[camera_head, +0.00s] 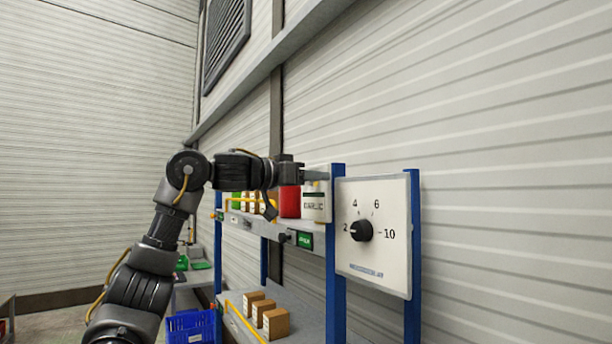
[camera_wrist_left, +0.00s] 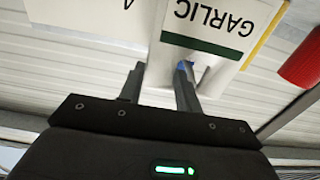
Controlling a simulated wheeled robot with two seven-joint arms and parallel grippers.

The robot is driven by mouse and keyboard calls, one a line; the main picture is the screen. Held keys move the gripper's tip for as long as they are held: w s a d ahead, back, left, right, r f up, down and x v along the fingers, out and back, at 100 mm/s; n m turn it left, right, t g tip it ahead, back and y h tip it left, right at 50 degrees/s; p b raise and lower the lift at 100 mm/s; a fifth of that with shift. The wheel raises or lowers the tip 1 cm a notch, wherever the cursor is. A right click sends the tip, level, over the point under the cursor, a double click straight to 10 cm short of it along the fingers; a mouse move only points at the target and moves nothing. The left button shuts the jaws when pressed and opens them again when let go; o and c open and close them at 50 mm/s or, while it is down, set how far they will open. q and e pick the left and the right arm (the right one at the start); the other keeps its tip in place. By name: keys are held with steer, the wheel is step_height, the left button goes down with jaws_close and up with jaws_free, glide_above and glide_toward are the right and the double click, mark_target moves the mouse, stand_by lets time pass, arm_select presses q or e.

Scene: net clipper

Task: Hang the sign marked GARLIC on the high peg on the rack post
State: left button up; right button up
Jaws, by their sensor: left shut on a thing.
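The white sign marked GARLIC (camera_head: 313,205) is at the near end of the rack's upper shelf, beside a blue rack post (camera_head: 336,270). In the left wrist view the sign (camera_wrist_left: 215,22) appears upside down, with a dark green band. My left gripper (camera_head: 318,175) is at the sign's upper edge, shut on it. In the left wrist view its two fingers (camera_wrist_left: 160,72) reach to the sign, with a white piece between them. A blue bit shows at one fingertip; I cannot tell what it is. I cannot make out the high peg. My right gripper is out of view.
A white dial panel (camera_head: 375,265) with a black knob is between the blue posts, right of the sign. A red object (camera_head: 290,202) and boxes stand on the upper shelf. Cartons (camera_head: 276,322) sit on the lower shelf. A blue crate (camera_head: 190,327) is at lower left.

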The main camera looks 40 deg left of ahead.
arm_select(q)
steer(key=shift+w+d+f+b, duration=0.2)
steer(key=shift+w+f+b, duration=0.15)
steer(key=shift+w+f, duration=0.45)
stand_by(0.4)
steer(key=o, duration=1.1)
steer(key=shift+d+r, duration=0.1)
steer(key=shift+c, duration=0.2)
steer(key=shift+s+r, duration=0.1)
